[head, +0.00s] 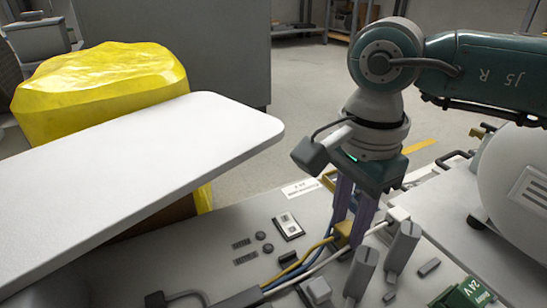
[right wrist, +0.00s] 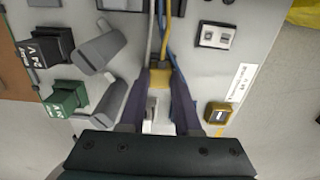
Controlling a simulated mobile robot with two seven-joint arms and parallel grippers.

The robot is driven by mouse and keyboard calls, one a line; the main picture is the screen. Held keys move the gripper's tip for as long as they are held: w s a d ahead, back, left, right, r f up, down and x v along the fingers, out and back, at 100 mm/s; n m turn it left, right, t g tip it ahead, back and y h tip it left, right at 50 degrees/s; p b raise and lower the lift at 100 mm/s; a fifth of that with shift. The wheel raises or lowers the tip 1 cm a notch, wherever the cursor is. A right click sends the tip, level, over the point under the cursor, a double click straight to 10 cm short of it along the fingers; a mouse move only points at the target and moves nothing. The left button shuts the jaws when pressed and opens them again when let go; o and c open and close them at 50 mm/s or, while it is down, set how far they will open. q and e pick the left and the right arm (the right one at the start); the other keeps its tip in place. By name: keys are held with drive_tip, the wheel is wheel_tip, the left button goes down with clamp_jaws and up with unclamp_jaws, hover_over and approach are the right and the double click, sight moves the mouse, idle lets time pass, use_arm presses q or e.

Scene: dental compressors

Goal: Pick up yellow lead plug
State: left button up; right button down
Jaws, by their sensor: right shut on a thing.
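The yellow lead plug (head: 342,231) sits at the end of a yellow cable, low on the grey panel. My right gripper (head: 352,226) points down with its purple fingers around the plug. In the right wrist view the yellow plug (right wrist: 159,78) lies between the tips of my right gripper (right wrist: 159,86), which is shut on it. Whether the plug touches the panel cannot be told. My left gripper is not in view.
A white plug (head: 398,214) on a white cable is close to the fingers, with grey levers (head: 361,270) beside it. A yellow-framed socket (right wrist: 217,113) is to the right in the wrist view. A white board (head: 130,185) and yellow-wrapped box (head: 95,85) stand left.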

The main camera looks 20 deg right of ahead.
sight(347, 226)
idle(0.4)
use_arm(q)
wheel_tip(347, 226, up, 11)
drive_tip(key=p, duration=1.1)
use_arm(e)
wheel_tip(347, 226, up, 20)
